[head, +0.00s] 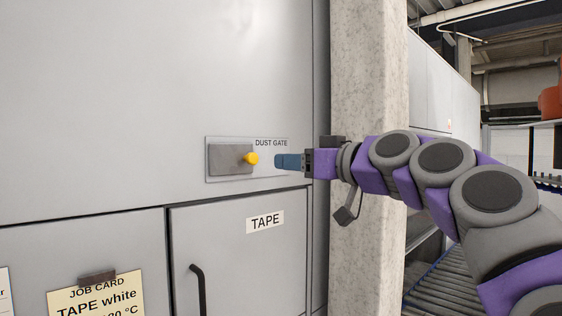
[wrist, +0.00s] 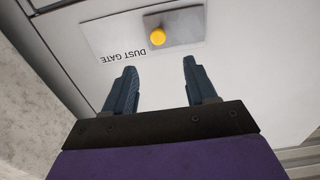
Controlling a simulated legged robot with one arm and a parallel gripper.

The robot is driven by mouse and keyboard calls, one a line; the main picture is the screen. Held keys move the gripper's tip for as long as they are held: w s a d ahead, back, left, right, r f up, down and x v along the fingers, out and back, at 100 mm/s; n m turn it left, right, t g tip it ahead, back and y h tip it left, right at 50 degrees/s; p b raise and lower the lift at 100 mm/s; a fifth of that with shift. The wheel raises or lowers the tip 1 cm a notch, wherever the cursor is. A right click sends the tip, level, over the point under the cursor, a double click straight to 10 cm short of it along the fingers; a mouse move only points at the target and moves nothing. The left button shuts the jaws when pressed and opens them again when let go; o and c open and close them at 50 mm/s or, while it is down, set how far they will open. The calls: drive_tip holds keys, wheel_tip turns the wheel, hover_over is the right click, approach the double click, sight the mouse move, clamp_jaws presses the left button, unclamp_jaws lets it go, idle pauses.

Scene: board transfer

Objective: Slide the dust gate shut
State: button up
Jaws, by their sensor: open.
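The dust gate is a grey sliding plate (head: 229,159) with a yellow knob (head: 251,158) at its right end. It sits on a light panel (head: 272,170) labelled DUST GATE, on the grey cabinet front. In the wrist view the plate (wrist: 184,26) and the yellow knob (wrist: 157,36) show beyond my fingertips. My gripper (head: 278,161) is just right of the knob in the head view, pointing left at it. In the wrist view my gripper (wrist: 158,68) has its two blue fingers wide apart with nothing between them. The knob is ahead of the gap, apart from both fingers.
A TAPE door (head: 245,265) with a black handle (head: 199,290) is below the panel. A job card (head: 96,300) hangs at lower left. A concrete pillar (head: 365,80) stands right of the cabinet, behind my arm. A roller conveyor (head: 450,292) lies at lower right.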

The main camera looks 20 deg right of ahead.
drive_tip(key=v, duration=0.4)
drive_tip(key=shift+s+d, duration=0.15)
drive_tip(key=shift+s, duration=0.15)
drive_tip(key=s+a+f+g, duration=0.2)
drive_tip(key=a+f+g, duration=0.1)
drive_tip(key=a+f, duration=0.5)
drive_tip(key=s+a+f+g+h, duration=0.1)
drive_tip(key=a+f+g, duration=0.35)
drive_tip(key=f, duration=0.55)
drive_tip(key=s+a+f+g, duration=0.2)
drive_tip(key=a+f, duration=0.5)
drive_tip(key=f, duration=0.2)
drive_tip(key=s+d+f+m+g+h, duration=0.1)
drive_tip(key=s+f+g, duration=0.2)
drive_tip(key=s+f, duration=0.5)
drive_tip(key=s+d+f+m+g+h+b, duration=0.1)
drive_tip(key=s+d+f+g+h, duration=0.1)
drive_tip(key=s+f, duration=0.6)
drive_tip(key=s+d+f+m+g+h, duration=0.1)
drive_tip(key=s+f+g, duration=0.3)
drive_tip(key=s+f, duration=0.4)
wheel_tip(320, 180, down, 3)
drive_tip(key=shift+s+d+f+m+h+b, duration=0.15)
drive_tip(key=shift+s+f+m+h+b, duration=0.1)
drive_tip(key=shift+m+h+b, duration=0.25)
